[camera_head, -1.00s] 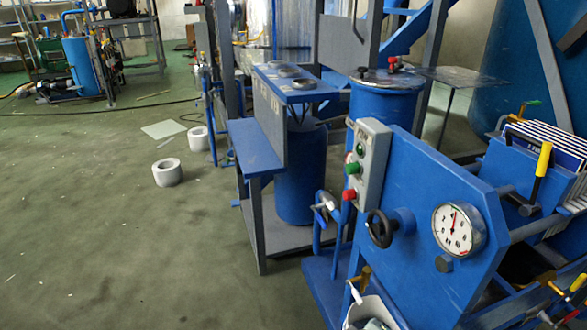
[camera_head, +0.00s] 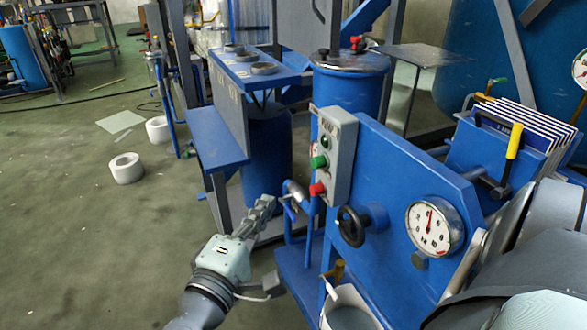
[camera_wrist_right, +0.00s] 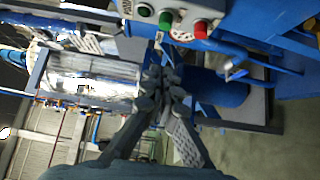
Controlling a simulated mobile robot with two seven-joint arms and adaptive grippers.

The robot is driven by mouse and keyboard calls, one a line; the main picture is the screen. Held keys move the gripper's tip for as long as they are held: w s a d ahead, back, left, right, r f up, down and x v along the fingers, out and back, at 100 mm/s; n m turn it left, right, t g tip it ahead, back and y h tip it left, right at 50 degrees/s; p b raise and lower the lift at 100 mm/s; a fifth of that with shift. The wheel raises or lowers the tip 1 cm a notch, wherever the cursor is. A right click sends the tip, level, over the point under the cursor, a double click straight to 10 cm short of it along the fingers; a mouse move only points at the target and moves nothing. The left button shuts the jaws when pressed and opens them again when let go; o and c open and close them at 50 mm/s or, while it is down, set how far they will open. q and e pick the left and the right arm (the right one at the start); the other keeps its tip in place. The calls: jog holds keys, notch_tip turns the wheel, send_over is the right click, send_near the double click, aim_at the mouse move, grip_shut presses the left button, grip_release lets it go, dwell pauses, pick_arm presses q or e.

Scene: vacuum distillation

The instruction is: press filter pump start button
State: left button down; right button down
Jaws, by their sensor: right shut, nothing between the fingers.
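The grey control box (camera_head: 342,150) is fixed to the blue filter press panel. It bears a green button (camera_head: 319,162), a red button (camera_head: 317,189) below it and a dark green round piece above. The right wrist view shows the green button (camera_wrist_right: 166,19) and the red button (camera_wrist_right: 201,29) at the top edge. My right gripper (camera_head: 267,204) is shut and empty, left of and below the box in the head view, apart from the buttons. Its fingertips (camera_wrist_right: 165,82) meet below the green button in the wrist view. My left gripper is out of view.
A black handwheel (camera_head: 352,227) and a pressure gauge (camera_head: 434,227) are on the blue panel. A blue pipe and valve (camera_head: 296,195) stand between my gripper and the panel. A blue stand (camera_head: 218,140) is behind. The floor at left is mostly open.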

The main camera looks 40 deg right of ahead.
aim_at(319, 162)
jog(key=shift+d, duration=0.15)
